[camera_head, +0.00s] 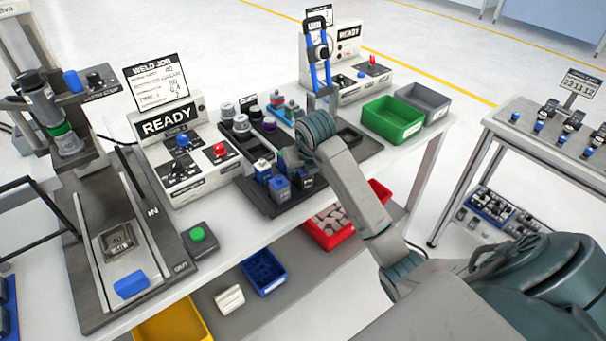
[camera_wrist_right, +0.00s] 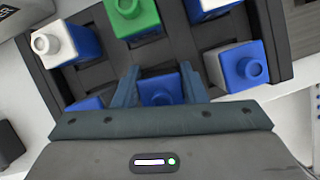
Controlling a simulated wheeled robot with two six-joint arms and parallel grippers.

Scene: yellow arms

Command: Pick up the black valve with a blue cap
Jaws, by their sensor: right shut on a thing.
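My right gripper (camera_head: 297,160) is low over the dark compartment tray (camera_head: 258,197) on the bench. Other blocks stand in the tray: a green one (camera_wrist_right: 132,17), a white and blue one (camera_wrist_right: 62,43) and a grey and blue one (camera_wrist_right: 236,66). Small black and blue parts (camera_head: 540,126) stand on the right table. My left gripper is not in view.
A press station (camera_head: 122,240) and a READY control box (camera_head: 172,150) stand left of the tray. A clamp with blue handles (camera_head: 320,72) rises behind my right gripper. A green bin (camera_head: 392,119) and a grey bin (camera_head: 424,101) stand at the bench's right end.

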